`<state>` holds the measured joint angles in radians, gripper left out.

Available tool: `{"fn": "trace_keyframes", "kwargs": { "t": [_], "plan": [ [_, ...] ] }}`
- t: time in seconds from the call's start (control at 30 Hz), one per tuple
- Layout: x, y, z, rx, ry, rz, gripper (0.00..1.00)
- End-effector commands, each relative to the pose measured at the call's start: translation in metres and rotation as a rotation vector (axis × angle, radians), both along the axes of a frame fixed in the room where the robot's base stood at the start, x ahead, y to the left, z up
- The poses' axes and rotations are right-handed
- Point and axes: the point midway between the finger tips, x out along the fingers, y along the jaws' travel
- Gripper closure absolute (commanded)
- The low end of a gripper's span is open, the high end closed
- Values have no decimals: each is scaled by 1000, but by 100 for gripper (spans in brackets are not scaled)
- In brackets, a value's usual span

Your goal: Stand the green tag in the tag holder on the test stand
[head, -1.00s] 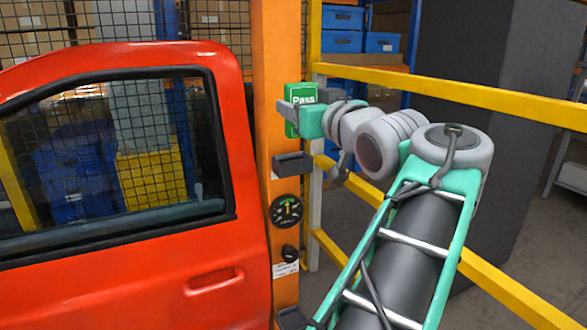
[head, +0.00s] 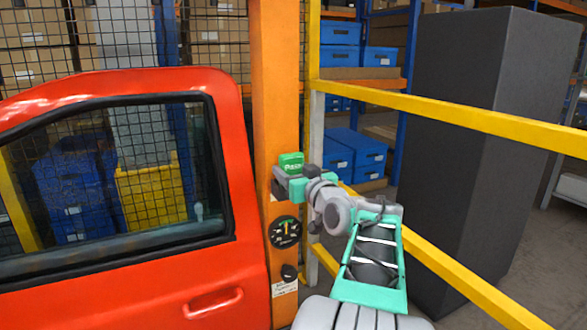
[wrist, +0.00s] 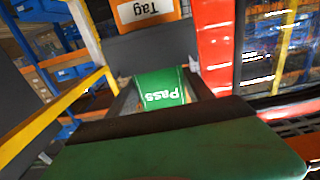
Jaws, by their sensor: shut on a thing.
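The green tag (head: 291,162) reads "Pass" in white and stands about upright in my gripper (head: 290,183), at the orange post of the test stand (head: 275,80). My gripper is shut on it and hides its lower part in the head view. In the wrist view the tag (wrist: 160,88) shows between the grey fingers. The dark grey tag holder (wrist: 146,48), with a "Tag" label (wrist: 148,10) beside it, lies just beyond the tag there. In the head view the gripper mostly covers the holder. I cannot tell whether the tag's lower edge touches the holder or is inside it.
Below on the post are a round gauge (head: 285,232) and a black knob (head: 289,272). A red vehicle door (head: 120,275) stands close on the left. A yellow rail (head: 450,115) and a dark grey cabinet (head: 450,180) are on the right.

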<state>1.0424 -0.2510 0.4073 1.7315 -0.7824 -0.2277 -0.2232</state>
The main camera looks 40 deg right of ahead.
Motion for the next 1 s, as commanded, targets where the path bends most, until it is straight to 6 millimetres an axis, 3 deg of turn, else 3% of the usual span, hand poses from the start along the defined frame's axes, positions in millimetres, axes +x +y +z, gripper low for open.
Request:
{"fn": "trace_keyframes", "kwargs": {
  "t": [0.33,0.37,0.6,0.93,1.0],
  "plan": [
    [0,0,-2,-3,-2,0,85],
    [0,0,-2,-2,-1,0,39],
    [0,0,-1,-2,-1,0,19],
    [0,0,6,-2,-1,0,19],
    [-11,2,1,-4,-2,-3,19]
  ]
}}
